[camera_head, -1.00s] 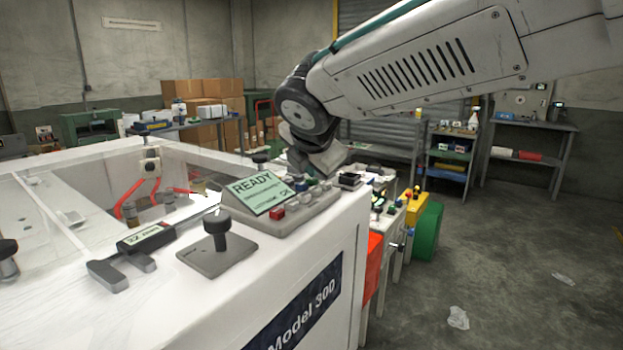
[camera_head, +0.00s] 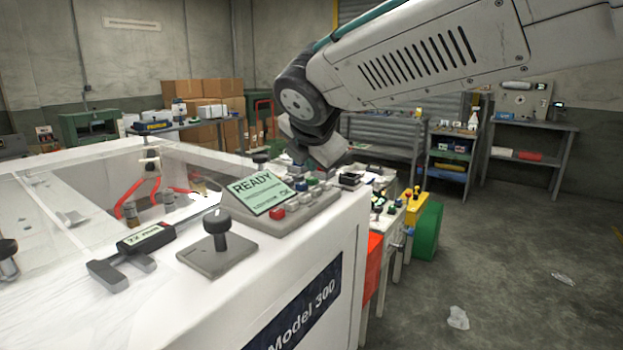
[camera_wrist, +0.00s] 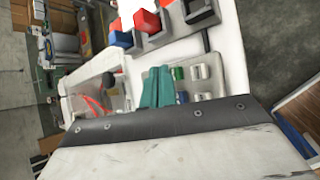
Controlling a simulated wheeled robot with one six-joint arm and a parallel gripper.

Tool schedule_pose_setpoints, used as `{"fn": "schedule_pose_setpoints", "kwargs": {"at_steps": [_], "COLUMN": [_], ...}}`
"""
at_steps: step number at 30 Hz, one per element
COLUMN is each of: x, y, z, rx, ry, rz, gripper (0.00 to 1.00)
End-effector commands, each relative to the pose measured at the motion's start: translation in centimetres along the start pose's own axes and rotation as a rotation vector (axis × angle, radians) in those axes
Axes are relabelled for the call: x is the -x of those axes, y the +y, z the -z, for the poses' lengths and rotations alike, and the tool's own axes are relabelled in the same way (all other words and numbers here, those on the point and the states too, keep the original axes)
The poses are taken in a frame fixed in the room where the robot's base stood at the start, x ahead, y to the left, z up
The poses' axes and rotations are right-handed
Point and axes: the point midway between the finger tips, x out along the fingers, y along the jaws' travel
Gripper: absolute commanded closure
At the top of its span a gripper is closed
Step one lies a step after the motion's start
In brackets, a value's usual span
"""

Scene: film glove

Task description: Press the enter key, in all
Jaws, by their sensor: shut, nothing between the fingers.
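The control console (camera_head: 310,213) sits on the white machine's top, with a screen reading READY (camera_head: 258,191). In the wrist view, a green key (camera_wrist: 177,73), a blue key (camera_wrist: 182,97) and pale keys (camera_wrist: 197,72) show just right of my fingers. No label on them is readable, so I cannot tell which is enter. My gripper (camera_wrist: 158,88) has teal fingers, shut and empty, over the console; whether they touch it is unclear. In the head view its fingertips are hidden.
A black knob on a plate (camera_head: 217,243) and a gauge with a digital display (camera_head: 138,247) are on the machine top. The floor at right is mostly clear.

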Motion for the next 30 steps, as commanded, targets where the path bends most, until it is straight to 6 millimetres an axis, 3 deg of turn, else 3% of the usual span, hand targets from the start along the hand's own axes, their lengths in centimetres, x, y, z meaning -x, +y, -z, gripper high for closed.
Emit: {"fn": "schedule_pose_setpoints", "kwargs": {"at_steps": [11, 30], "x": [0.3, 3.6], "y": [0.2, 2.6], "z": [-0.2, -2.6], "rx": [-0.001, 0.0], "ry": [-0.001, -0.001], "rz": [-0.001, 0.0], "gripper": [1.0, 1.0]}}
